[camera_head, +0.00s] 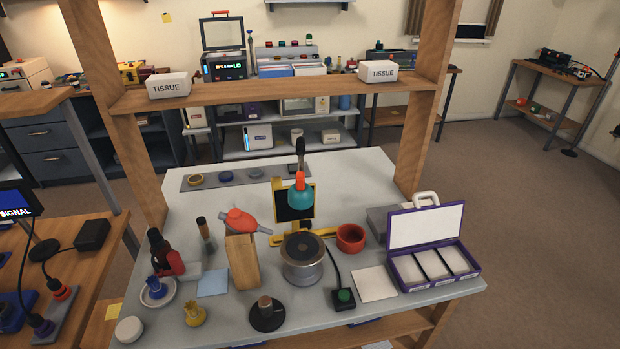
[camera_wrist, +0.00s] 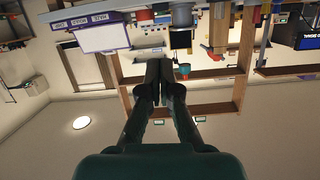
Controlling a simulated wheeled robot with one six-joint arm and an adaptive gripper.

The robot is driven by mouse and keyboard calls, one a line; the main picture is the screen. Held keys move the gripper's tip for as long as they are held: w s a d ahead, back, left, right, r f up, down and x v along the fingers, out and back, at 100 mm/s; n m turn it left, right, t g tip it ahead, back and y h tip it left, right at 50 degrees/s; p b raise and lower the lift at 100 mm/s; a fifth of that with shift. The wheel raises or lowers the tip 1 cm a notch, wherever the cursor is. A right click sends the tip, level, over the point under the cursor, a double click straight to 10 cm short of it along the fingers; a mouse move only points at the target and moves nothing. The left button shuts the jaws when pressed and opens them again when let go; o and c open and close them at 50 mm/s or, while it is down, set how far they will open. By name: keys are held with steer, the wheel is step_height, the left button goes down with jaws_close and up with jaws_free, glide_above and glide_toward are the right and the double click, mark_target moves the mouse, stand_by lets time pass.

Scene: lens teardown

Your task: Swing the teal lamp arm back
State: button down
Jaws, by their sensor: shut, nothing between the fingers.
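The lamp has a teal shade (camera_head: 300,196) with an orange piece above it and a dark upright part (camera_head: 300,150) over that. In the head view the shade hangs in front of a dark panel in a yellow frame (camera_head: 279,190), above and behind the grey lens body (camera_head: 302,262). The teal shade also shows small in the wrist view (camera_wrist: 185,69), just right of the fingertips. My gripper (camera_wrist: 166,66) is shut with nothing between its fingers. The wrist view is upside down.
A wooden frame with a shelf (camera_head: 270,94) stands over the grey bench. A wooden block (camera_head: 241,262) with an orange-topped tool is left of the lens. A red cup (camera_head: 351,238) and an open purple-edged box (camera_head: 432,262) are to the right. Small items crowd the front left.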

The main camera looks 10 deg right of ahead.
steer(key=w+r+m+t, duration=0.1)
steer(key=w+r+m, duration=0.25)
steer(key=w, duration=0.85)
steer(key=w+r+m+t, duration=0.15)
steer(key=w+m, duration=0.35)
steer(key=w, duration=0.7)
steer(key=w+a+r+m+y, duration=0.1)
steer(key=w+r+m, duration=0.6)
steer(key=w+r, duration=0.8)
step_height(320, 180, up, 3)
steer(key=shift+w+a+f+m, duration=0.1)
steer(key=shift+w+a+m, duration=0.1)
steer(key=shift+w+m, duration=0.15)
steer(key=shift+t, duration=0.25)
steer(key=w+a, duration=0.4)
steer(key=w, duration=0.6)
steer(key=shift+w+a, duration=0.3)
steer(key=shift+a, duration=0.05)
